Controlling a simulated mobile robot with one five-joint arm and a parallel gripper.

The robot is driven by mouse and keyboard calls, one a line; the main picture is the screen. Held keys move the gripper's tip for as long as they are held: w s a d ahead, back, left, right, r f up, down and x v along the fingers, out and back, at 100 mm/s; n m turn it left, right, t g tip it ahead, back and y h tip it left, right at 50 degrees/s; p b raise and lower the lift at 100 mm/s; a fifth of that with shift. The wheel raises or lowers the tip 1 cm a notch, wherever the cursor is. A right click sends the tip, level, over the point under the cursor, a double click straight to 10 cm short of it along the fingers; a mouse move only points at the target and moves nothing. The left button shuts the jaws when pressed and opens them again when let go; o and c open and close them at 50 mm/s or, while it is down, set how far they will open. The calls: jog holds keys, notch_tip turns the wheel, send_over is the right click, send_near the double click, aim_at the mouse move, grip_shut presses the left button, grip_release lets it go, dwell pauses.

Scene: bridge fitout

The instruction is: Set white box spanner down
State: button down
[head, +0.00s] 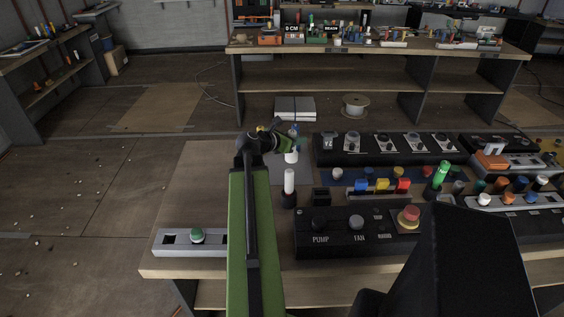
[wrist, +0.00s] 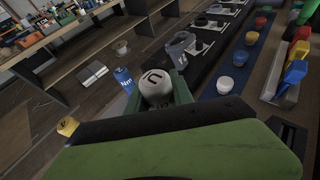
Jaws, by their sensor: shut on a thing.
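My gripper (head: 284,144) is shut on the white box spanner (head: 291,157), whose white end shows below the jaws in the head view. In the wrist view, the rounded white end of the spanner (wrist: 157,82) carries a dark mark and sits between the green fingers of my gripper (wrist: 168,96). The spanner is over or near the grey patch (head: 293,174) on the bench; I cannot tell whether it touches it. The jaws hide part of it.
A white upright cylinder on a black base (head: 289,182) stands just in front. A black pump and fan panel (head: 337,237) lies nearer, and a row of black switch boxes (head: 388,148) lies to the right.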

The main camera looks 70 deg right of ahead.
jog(key=w+f+b, duration=0.1)
jog(key=f+b, duration=0.1)
jog(key=w+f+b, duration=0.2)
jog(key=f, duration=0.1)
jog(key=w+a+f+b, duration=0.1)
jog(key=f+b, duration=0.1)
jog(key=shift+w+f, duration=0.15)
jog(key=shift+w, duration=0.1)
jog(key=c, duration=1.1)
grip_release()
